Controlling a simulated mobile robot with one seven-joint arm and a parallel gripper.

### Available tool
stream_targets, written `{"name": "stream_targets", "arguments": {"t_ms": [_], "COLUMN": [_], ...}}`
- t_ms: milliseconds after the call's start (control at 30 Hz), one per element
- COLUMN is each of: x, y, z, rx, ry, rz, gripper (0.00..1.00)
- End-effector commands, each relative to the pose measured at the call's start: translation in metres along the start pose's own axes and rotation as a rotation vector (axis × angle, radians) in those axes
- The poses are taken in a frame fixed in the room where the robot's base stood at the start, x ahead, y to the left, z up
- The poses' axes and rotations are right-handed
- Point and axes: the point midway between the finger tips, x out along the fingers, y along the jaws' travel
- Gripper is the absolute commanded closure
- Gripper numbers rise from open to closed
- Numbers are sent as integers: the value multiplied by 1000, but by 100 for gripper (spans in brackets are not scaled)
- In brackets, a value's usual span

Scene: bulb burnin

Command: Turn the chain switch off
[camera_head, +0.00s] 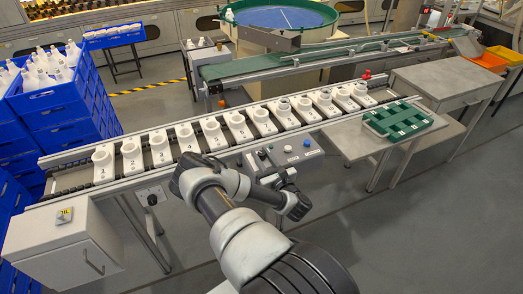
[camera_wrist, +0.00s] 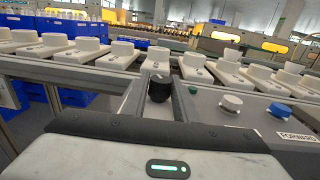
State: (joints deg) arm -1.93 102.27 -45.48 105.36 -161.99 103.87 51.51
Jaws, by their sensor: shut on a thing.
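The grey control box (camera_head: 283,163) stands on the near side of the conveyor, and its top also shows in the wrist view (camera_wrist: 207,104). A black knob (camera_wrist: 158,88), which looks like the chain switch, stands at its left end. My gripper (camera_head: 267,163) is low over that end and shut on the knob.
The conveyor (camera_head: 75,184) carries a row of white numbered holders (camera_head: 160,148) close behind the box. A table with a green tray (camera_head: 397,121) stands right. Blue crates (camera_head: 45,100) are stacked left. A grey cabinet (camera_head: 60,245) stands front left. The floor at right is clear.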

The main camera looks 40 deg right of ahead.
Motion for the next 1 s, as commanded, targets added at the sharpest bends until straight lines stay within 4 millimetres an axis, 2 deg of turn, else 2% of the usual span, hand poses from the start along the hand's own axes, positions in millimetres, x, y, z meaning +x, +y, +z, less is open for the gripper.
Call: {"name": "stream_targets", "arguments": {"t_ms": [333, 867, 900, 1000], "x": [0, 1, 1, 1], "y": [1, 1, 1, 1], "z": [1, 1, 1, 1], "rx": [1, 0, 0, 0], "ry": [-2, -5, -5, -5], "rz": [143, 167, 167, 166], "gripper": [96, 96, 72, 55]}}
